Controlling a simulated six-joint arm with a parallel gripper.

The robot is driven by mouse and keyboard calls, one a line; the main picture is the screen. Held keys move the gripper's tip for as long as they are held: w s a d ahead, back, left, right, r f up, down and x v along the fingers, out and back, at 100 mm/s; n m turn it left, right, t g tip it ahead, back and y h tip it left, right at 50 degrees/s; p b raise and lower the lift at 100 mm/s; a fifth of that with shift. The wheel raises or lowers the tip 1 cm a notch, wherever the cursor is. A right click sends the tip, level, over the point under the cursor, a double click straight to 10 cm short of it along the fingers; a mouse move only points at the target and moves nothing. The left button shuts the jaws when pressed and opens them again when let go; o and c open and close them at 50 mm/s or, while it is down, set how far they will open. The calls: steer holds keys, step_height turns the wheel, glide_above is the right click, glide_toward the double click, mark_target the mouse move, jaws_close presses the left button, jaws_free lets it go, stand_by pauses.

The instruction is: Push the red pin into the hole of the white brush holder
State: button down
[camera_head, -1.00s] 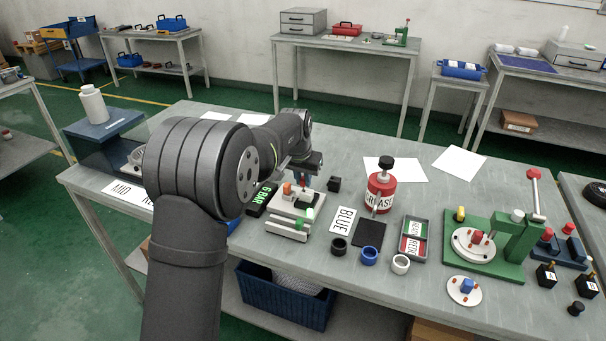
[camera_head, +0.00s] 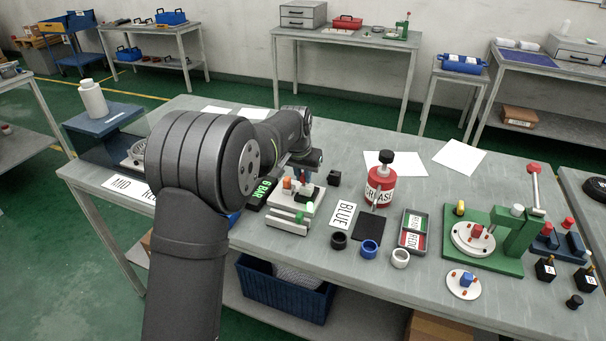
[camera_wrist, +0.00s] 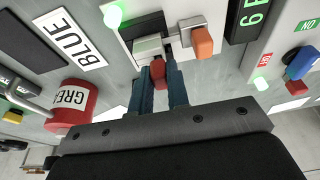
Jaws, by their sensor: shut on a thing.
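My gripper (camera_wrist: 164,72) has its two teal fingers closed on the red pin (camera_wrist: 158,70), whose red end shows between the fingertips in the wrist view. The white brush holder (camera_wrist: 147,47) sits on the pale fixture right at the pin's front end. The pin is in line with it and very close. Whether its tip is inside the hole is hidden. In the head view my gripper (camera_head: 307,177) is low over the fixture (camera_head: 290,212), and its fingers hide the pin and most of the holder.
An orange block (camera_wrist: 202,41) on a metal slide stands beside the holder, with a black block (camera_wrist: 150,23) behind it. The green 6 BAR display (camera_head: 264,191) is left of the fixture.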

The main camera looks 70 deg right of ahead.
steer(key=shift+f, duration=0.5)
stand_by(0.3)
steer(key=c, duration=1.3)
jaws_free()
steer(key=shift+f, duration=0.1)
steer(key=v, duration=1.7)
steer(key=shift+r, duration=0.35)
steer(key=shift+f, duration=0.1)
steer(key=x, duration=1.7)
steer(key=shift+f, duration=0.2)
steer(key=shift+r, duration=0.15)
